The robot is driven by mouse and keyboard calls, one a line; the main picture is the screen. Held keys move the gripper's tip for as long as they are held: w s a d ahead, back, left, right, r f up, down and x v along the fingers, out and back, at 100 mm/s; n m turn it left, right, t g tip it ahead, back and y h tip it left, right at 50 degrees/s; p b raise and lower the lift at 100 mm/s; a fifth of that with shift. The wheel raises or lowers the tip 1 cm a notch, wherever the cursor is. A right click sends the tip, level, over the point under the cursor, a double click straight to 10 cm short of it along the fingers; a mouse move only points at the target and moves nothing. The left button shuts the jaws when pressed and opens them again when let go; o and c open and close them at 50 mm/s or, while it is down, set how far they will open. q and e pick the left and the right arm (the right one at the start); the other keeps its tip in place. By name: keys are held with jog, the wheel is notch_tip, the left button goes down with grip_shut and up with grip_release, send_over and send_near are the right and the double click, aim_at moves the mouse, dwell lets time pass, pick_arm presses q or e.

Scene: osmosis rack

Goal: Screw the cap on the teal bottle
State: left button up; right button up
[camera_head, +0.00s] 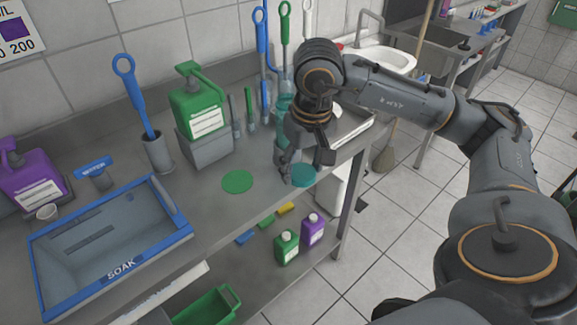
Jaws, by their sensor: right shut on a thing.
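My right gripper (305,162) reaches down over the front edge of the steel counter (210,215), its fingers pointing downward. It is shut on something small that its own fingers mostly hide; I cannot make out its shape. A flat teal disc (303,177) shows just below and between the fingertips. A teal bottle-like shape (284,104) stands behind the gripper, partly covered by it. I cannot tell whether it has a cap. My left gripper is not in view.
A flat green disc (237,181) lies on the counter. A green pump bottle (197,103), brushes and a blue-rimmed SOAK tray (66,222) stand to the left. Small green (286,247) and purple (312,229) bottles stand on the lower shelf. The counter around the green disc is clear.

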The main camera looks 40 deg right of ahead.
jog(key=shift+s+a+r, duration=0.1)
jog(key=shift+s+r, duration=0.2)
jog(key=shift+s, duration=0.35)
jog(key=shift+s+a+r, duration=0.1)
jog(key=shift+s+r, duration=0.2)
jog(key=shift+s, duration=0.35)
jog(key=s+a+f, duration=0.1)
jog(key=a+f, duration=0.3)
jog(key=f, duration=0.4)
jog(key=s+a+f+n, duration=0.1)
jog(key=s+a+f, duration=0.1)
jog(key=f, duration=0.6)
jog(key=s+a+f, duration=0.2)
jog(key=a+f, duration=0.3)
jog(key=f, duration=0.3)
jog(key=shift+a, duration=0.3)
